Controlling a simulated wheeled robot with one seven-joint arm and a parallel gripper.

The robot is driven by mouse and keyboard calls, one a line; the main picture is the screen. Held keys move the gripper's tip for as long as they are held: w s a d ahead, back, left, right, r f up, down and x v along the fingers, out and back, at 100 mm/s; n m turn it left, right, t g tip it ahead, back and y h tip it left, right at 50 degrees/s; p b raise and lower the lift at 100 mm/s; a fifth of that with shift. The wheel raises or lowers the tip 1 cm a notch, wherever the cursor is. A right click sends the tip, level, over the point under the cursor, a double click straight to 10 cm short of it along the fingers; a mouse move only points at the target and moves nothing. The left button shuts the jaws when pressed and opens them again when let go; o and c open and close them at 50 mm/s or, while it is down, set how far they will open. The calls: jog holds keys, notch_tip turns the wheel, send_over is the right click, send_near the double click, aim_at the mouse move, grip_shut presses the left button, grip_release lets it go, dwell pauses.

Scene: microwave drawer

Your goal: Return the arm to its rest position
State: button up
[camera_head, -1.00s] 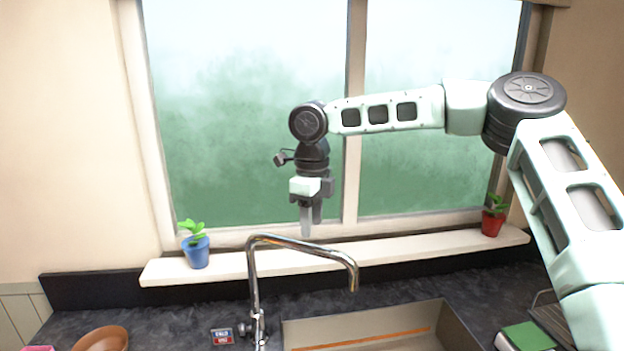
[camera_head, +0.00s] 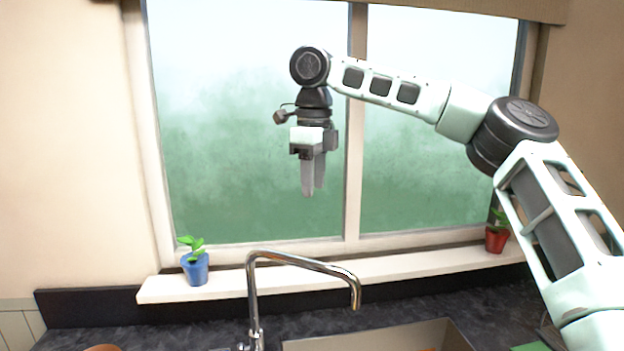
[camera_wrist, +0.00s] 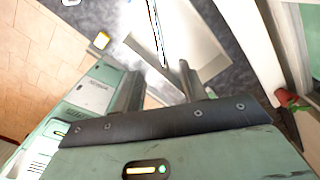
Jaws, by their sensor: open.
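My gripper (camera_head: 314,178) hangs fingers-down in front of the window in the head view, above the faucet and apart from it. My arm reaches in from the right, with its elbow bent. In the wrist view my gripper's two fingers (camera_wrist: 158,88) are apart, with nothing between them. The sink and the faucet show below and beyond the fingers there.
The chrome faucet (camera_head: 305,262) rises below my gripper beside the sink (camera_head: 440,335). A window sill (camera_head: 230,284) holds a blue pot (camera_head: 195,269) at left and a red pot (camera_head: 496,240) at right. The air around my gripper is free.

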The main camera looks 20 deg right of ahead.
jog(key=s+a+f+m+h+b, duration=0.2)
jog(key=s+a+f+m+b, duration=0.7)
jog(key=s+a+f, duration=0.75)
jog(key=s+d+f+m+y+b, duration=0.1)
jog(key=s+d+f+m+b, duration=0.3)
jog(key=s+f+m, duration=0.5)
jog(key=s+d+f+m+y+b, duration=0.1)
jog(key=s+d+f+m+b, duration=0.3)
jog(key=m, duration=1.5)
jog(key=shift+s+d+f+m+y+b, duration=0.25)
jog(key=shift+s+f+b, duration=0.6)
jog(key=shift+s+f, duration=1.75)
jog(key=shift+w+a+f, duration=0.1)
jog(key=shift+w+f, duration=0.1)
jog(key=shift+w, duration=0.05)
